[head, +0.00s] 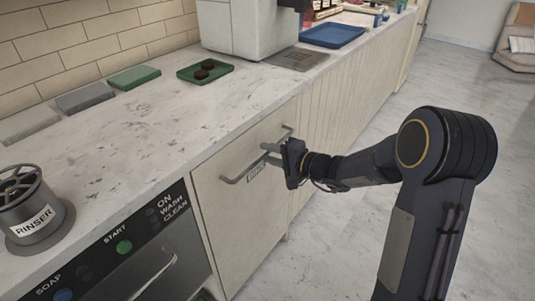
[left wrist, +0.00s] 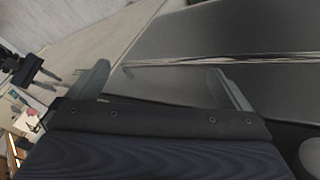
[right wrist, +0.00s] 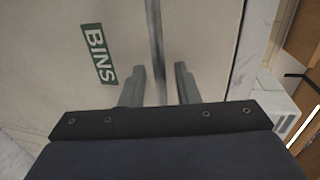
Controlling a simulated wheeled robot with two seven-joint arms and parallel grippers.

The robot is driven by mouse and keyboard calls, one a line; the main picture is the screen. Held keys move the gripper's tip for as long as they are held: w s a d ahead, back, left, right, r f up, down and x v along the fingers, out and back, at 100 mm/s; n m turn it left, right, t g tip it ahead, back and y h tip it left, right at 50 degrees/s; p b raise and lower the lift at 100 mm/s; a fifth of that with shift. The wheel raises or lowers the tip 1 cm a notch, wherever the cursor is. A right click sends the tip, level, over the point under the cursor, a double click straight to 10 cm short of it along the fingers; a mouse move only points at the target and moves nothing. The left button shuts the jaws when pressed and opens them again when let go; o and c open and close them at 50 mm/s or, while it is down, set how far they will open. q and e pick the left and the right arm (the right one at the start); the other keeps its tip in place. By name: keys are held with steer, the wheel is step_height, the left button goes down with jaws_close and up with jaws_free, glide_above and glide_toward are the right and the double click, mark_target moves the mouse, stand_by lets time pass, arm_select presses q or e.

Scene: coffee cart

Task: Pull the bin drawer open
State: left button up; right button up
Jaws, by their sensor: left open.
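The bin drawer (head: 235,218) is a pale front panel under the counter, and it looks shut. Its grey bar handle (head: 232,179) runs along the upper part. A green BINS label shows in the right wrist view (right wrist: 97,54). My right gripper (head: 268,153) is at the handle. In the right wrist view the handle bar (right wrist: 154,35) passes between my two fingers (right wrist: 159,68), which are partly apart with a visible gap. My left gripper (left wrist: 160,80) is open and empty in the left wrist view, away from the drawer.
A dishwasher panel (head: 124,247) with buttons is left of the drawer. A rinser (head: 36,215) stands on the counter (head: 150,130). A green tray (head: 222,75) holds dark round items. The floor (head: 460,80) to the right is clear.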

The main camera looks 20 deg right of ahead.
steer(key=shift+w+a+f, duration=0.1)
steer(key=shift+w+a, duration=0.25)
steer(key=shift+w, duration=0.1)
steer(key=shift+c, duration=0.2)
jaws_close()
steer(key=shift+d, duration=0.1)
